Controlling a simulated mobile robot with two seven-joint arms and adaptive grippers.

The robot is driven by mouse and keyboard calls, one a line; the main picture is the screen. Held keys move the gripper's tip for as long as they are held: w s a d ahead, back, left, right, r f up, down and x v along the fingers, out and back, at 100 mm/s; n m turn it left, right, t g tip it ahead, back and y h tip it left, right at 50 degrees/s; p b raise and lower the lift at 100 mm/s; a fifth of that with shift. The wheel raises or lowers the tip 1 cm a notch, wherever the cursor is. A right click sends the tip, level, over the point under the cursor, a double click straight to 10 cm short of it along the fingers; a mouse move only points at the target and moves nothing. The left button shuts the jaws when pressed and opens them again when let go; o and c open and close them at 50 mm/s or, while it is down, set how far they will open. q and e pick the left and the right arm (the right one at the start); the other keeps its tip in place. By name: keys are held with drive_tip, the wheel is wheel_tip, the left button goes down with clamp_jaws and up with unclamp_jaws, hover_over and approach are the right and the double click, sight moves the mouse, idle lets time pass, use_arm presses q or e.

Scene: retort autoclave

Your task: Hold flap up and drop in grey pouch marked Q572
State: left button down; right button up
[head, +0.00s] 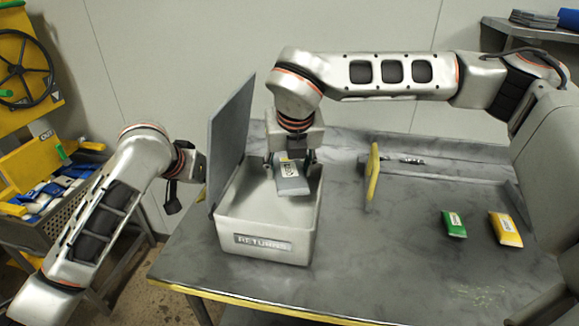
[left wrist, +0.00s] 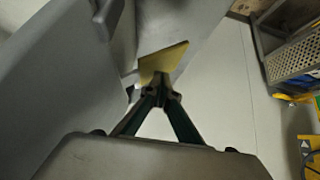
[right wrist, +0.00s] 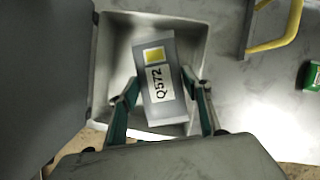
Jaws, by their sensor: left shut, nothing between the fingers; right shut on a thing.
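The grey pouch marked Q572 (right wrist: 158,82) is held by my right gripper (right wrist: 160,92), whose fingers are shut on its sides. In the head view the pouch (head: 292,180) hangs tilted over the open top of the grey RETURNS box (head: 265,225). The box's inside (right wrist: 115,50) shows below it in the right wrist view. The grey flap (head: 232,130) stands up, leaning outward, at the box's left side. My left gripper (left wrist: 160,92) is shut and empty, beside the flap's outer side. Its tips are close to a yellow piece (left wrist: 165,60); contact is unclear.
A green pouch (head: 454,224) and a yellow pouch (head: 506,229) lie farther right. A crate of pouches (head: 75,195) stands at the left.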

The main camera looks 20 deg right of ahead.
drive_tip(key=shift+f, duration=0.95)
drive_tip(key=o, duration=1.3)
drive_tip(key=v, duration=1.2)
